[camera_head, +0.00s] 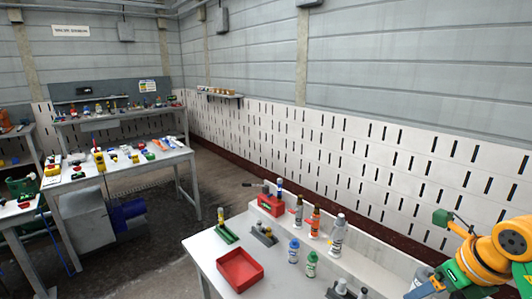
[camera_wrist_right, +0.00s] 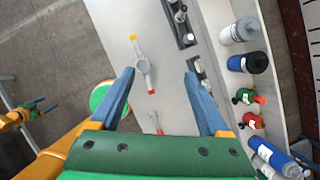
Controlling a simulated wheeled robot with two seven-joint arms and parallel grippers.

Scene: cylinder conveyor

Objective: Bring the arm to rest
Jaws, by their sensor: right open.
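My right arm (camera_head: 485,262), orange, yellow and green, reaches in at the lower right of the head view, beside the near table's right end. In the right wrist view my right gripper (camera_wrist_right: 160,95) has its two blue fingers wide apart, with nothing between them. Beyond the fingers the tabletop shows, with a slim piece (camera_wrist_right: 140,65) that has a grey ring and yellow and red ends. An orange and green part (camera_wrist_right: 14,118) at the left edge of the wrist view looks like my left arm; its jaws are too small to judge. The left arm is absent from the head view.
The near table holds a red tray (camera_head: 240,270), a green holder (camera_head: 226,235), a grey fixture (camera_head: 263,235) and small bottles (camera_head: 293,251). A raised ledge at its back carries a red block (camera_head: 270,205) and taller bottles (camera_head: 338,235). Floor separates it from the cluttered far bench (camera_head: 120,176).

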